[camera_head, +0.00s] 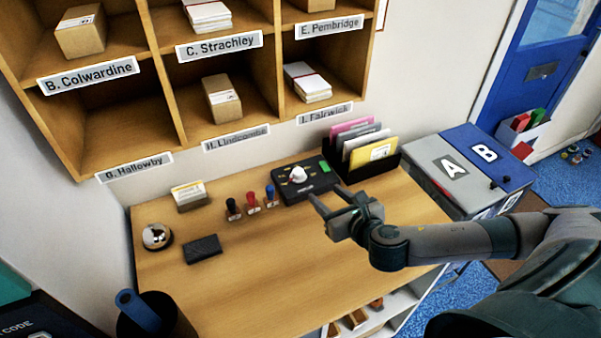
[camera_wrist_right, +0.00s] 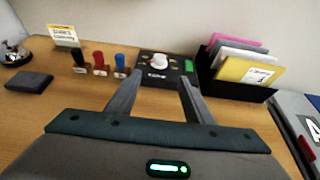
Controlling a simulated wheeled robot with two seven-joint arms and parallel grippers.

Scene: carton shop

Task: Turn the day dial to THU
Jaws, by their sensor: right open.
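The day dial is a white knob (camera_head: 298,174) on a black box (camera_head: 312,190) with a green patch at its right, near the back of the wooden desk. The knob also shows in the right wrist view (camera_wrist_right: 158,61), beyond the fingertips. The day marks are too small to read, so I cannot tell where the knob points. My right gripper (camera_head: 327,204) is open and empty, in front of the black box and apart from the knob. In the right wrist view its two fingers (camera_wrist_right: 160,80) spread on either side of the box. My left gripper is not in view.
Three stamps (camera_head: 252,201) stand left of the box, and a file holder (camera_head: 368,158) with folders stands right of it. A bell (camera_head: 156,237), a dark pad (camera_head: 203,249) and a card holder (camera_head: 189,195) are farther left. The desk's front middle is clear.

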